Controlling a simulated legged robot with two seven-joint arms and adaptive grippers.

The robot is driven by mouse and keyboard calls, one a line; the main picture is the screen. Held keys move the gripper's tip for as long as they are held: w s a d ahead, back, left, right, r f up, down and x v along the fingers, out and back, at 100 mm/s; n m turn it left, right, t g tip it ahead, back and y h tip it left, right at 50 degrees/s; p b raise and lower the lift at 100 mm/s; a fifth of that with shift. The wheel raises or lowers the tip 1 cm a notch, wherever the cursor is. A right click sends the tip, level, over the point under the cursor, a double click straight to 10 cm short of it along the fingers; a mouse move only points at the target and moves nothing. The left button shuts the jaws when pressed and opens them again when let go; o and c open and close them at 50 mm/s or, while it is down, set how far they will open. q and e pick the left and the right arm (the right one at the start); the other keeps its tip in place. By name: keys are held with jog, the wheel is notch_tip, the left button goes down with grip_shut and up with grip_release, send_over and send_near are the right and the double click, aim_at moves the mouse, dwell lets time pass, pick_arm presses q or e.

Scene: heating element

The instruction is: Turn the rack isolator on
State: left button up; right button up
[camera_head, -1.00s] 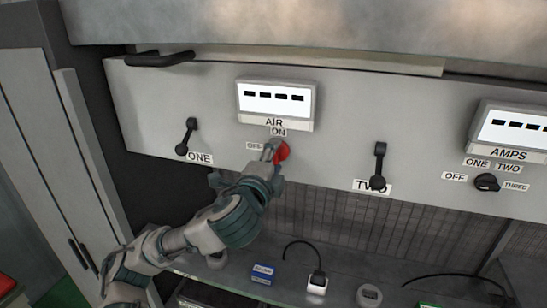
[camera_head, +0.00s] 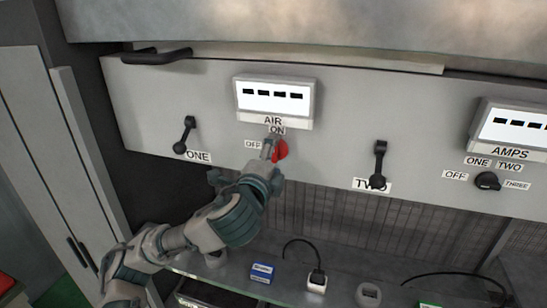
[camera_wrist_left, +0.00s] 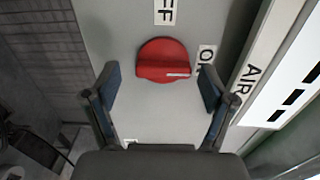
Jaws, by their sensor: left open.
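The red rotary knob (camera_head: 281,151) sits on the grey panel under the AIR display, beside the OFF and ON labels. In the left wrist view the knob (camera_wrist_left: 163,60) shows whole, with a white mark on its right side, near the ON label. My left gripper (camera_head: 270,158) is at the knob in the head view, covering part of it. In the left wrist view its two fingers (camera_wrist_left: 160,85) are spread apart, one to each side of the knob's near edge, with no clear contact. My right gripper is not in view.
Black levers ONE (camera_head: 185,135) and TWO (camera_head: 379,165) stand out from the panel on either side. The AMPS selector (camera_head: 487,181) is at the right. A shelf below holds a blue box (camera_head: 262,273) and a white plug (camera_head: 317,283).

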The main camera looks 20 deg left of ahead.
pick_arm(q)
jog(key=shift+s, duration=0.2)
jog(key=s, duration=1.1)
jog(key=shift+s+a, duration=0.2)
jog(key=shift+a, duration=0.05)
jog(key=shift+f, duration=0.1)
